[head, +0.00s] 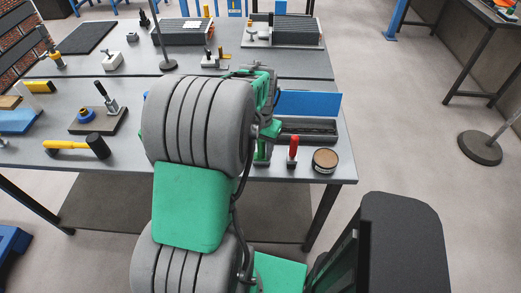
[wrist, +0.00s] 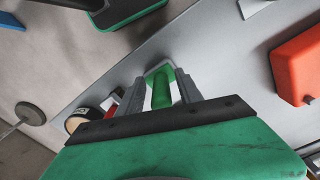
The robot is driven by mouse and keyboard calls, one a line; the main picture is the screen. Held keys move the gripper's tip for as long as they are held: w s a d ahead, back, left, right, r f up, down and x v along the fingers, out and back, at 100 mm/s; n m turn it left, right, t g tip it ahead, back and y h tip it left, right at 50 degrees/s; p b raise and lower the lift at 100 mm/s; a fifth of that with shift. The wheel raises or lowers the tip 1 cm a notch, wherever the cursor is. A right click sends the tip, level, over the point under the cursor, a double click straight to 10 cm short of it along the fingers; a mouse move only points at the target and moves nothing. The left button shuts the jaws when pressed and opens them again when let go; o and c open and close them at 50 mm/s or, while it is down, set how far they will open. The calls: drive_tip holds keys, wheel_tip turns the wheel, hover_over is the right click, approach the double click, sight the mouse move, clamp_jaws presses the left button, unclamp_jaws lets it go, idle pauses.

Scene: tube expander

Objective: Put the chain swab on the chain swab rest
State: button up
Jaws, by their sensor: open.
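A green cylindrical handle (wrist: 162,92) stands between the two grey fingers of my gripper (wrist: 164,80) in the wrist view. A pale green piece shows around its far end. It may be the chain swab, but I cannot tell for sure. My fingers are open, one on each side of the handle; I cannot tell whether they touch it. In the head view my arm hides most of this spot, and the fingers are not clear. No chain swab rest can be made out with certainty.
A red-handled tool (head: 292,152) and a round tin (head: 325,160) stand near the bench's right corner. A dark tray (head: 308,130) and blue panel (head: 308,104) lie behind. A yellow-handled mallet (head: 78,147) lies left. A red block (wrist: 297,66) shows in the wrist view.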

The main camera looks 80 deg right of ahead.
wheel_tip(320, 180, up, 12)
drive_tip(key=shift+f+b, duration=0.15)
drive_tip(key=shift+b, duration=0.4)
drive_tip(key=shift+w, duration=0.1)
drive_tip(key=w+a+n+t+h, duration=0.1)
drive_tip(key=w+a+n, duration=0.4)
drive_tip(key=w+a, duration=0.5)
drive_tip(key=w+a+n, duration=0.6)
drive_tip(key=w+a, duration=0.2)
drive_tip(key=w, duration=0.5)
drive_tip(key=w+a+f+n+t+y, duration=0.1)
drive_tip(key=a+n, duration=0.8)
drive_tip(key=a, duration=1.4)
drive_tip(key=shift+w+f+t, duration=0.25)
drive_tip(key=shift+w+t, duration=0.35)
drive_tip(key=shift+t, duration=0.2)
